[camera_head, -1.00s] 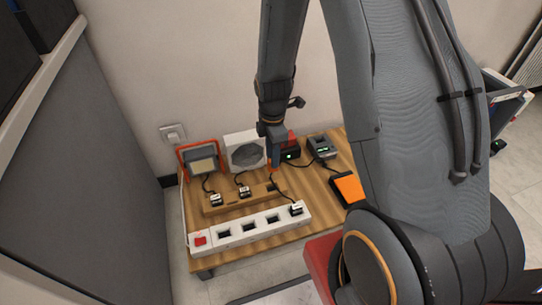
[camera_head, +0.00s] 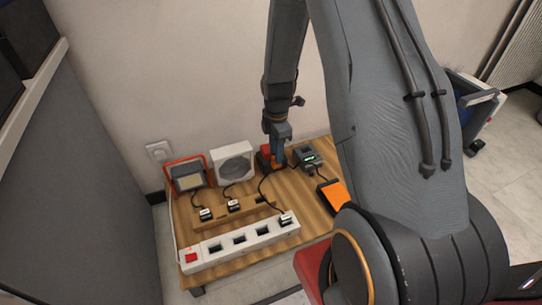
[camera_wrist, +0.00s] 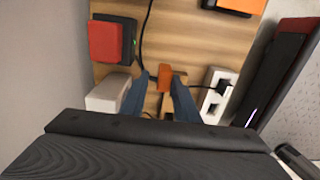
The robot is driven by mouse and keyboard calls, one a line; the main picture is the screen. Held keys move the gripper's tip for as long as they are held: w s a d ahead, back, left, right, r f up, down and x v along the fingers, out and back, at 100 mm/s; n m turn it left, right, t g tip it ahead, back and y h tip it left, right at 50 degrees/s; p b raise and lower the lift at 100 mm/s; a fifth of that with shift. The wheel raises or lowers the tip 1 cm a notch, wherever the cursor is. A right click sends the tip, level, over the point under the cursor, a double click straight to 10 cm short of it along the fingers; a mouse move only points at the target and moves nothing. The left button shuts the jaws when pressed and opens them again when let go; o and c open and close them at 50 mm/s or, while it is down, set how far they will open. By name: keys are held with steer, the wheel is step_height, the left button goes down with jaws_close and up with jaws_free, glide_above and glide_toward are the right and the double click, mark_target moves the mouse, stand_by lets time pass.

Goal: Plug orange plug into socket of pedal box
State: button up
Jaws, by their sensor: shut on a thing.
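My gripper (camera_head: 278,164) hangs over the back of the wooden table, close to the red and black box (camera_head: 264,153). In the wrist view its two blue fingers (camera_wrist: 159,82) are shut on the orange plug (camera_wrist: 165,75), which shows between the fingertips. The red and black box also shows in the wrist view (camera_wrist: 106,41), to the left of the plug and apart from it. A grey box with a green light (camera_head: 306,156) stands right of the gripper.
The white power strip (camera_head: 213,251) lies along the table's front, with a black plug (camera_head: 286,219) at its right end. A wooden block (camera_head: 220,212) holds two plugs. A work lamp (camera_head: 187,175) and a white fan box (camera_head: 233,163) stand behind. An orange pedal (camera_head: 333,195) lies at right.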

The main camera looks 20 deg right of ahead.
steer(key=shift+w+d, duration=0.5)
steer(key=shift+d, duration=0.3)
steer(key=shift+w+d, duration=0.45)
steer(key=shift+d, duration=0.4)
steer(key=shift+w+d, duration=0.5)
steer(key=shift+d, duration=0.3)
steer(key=w+d+b, duration=0.1)
steer(key=w+d, duration=0.6)
steer(key=d, duration=0.6)
steer(key=shift+w+d+b, duration=0.15)
steer(key=shift+w+b, duration=0.25)
steer(key=shift+r+p, duration=0.1)
steer(key=shift+p, duration=0.25)
steer(key=shift+f, duration=0.2)
step_height(320, 180, down, 6)
steer(key=shift+r+b, duration=0.2)
steer(key=shift+b, duration=0.7)
